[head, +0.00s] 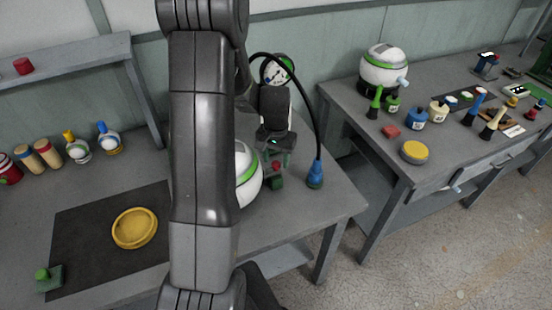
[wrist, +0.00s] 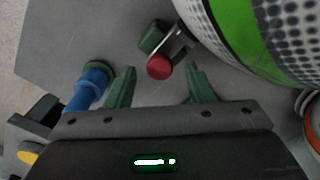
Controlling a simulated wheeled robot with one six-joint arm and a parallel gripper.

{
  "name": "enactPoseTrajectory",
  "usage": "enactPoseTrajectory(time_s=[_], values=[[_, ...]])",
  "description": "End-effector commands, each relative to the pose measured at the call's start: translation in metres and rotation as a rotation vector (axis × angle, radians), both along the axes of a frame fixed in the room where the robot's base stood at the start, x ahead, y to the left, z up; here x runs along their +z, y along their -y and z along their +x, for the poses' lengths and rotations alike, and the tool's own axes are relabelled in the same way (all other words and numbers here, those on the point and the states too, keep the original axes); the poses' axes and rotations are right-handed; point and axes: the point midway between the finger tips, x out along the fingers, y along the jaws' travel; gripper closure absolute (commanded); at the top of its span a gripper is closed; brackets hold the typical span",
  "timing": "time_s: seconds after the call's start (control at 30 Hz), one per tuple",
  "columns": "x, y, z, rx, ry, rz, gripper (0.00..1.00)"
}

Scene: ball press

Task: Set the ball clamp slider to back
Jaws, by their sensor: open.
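The white ball with a green band (head: 247,172) sits on the near table, partly hidden behind my arm; it fills the upper right of the wrist view (wrist: 240,30). Beside it is a small clamp part with a red round knob (wrist: 160,66), a metal piece (wrist: 180,42) and a dark green block (wrist: 153,37). The red knob also shows in the head view (head: 276,166). I cannot tell the slider's position for sure. My gripper (wrist: 158,84) is open and empty, its green fingers on either side of and just short of the red knob, apart from it.
A blue plug-like part (wrist: 90,85) with a black cable stands left of my fingers in the wrist view; it also shows in the head view (head: 316,174). A yellow dish (head: 134,228) lies on a dark mat. A second table with many objects stands right.

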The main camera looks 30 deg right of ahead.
Motion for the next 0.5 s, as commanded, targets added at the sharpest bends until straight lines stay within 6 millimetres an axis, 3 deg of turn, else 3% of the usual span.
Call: enactPoseTrajectory(time_s=[0.43,0.5], values=[[-0.0097,-0.0002,-0.0003,0.000,0.000,0.000,0.52],[-0.0096,-0.0002,-0.0003,0.000,0.000,0.000,0.65]])
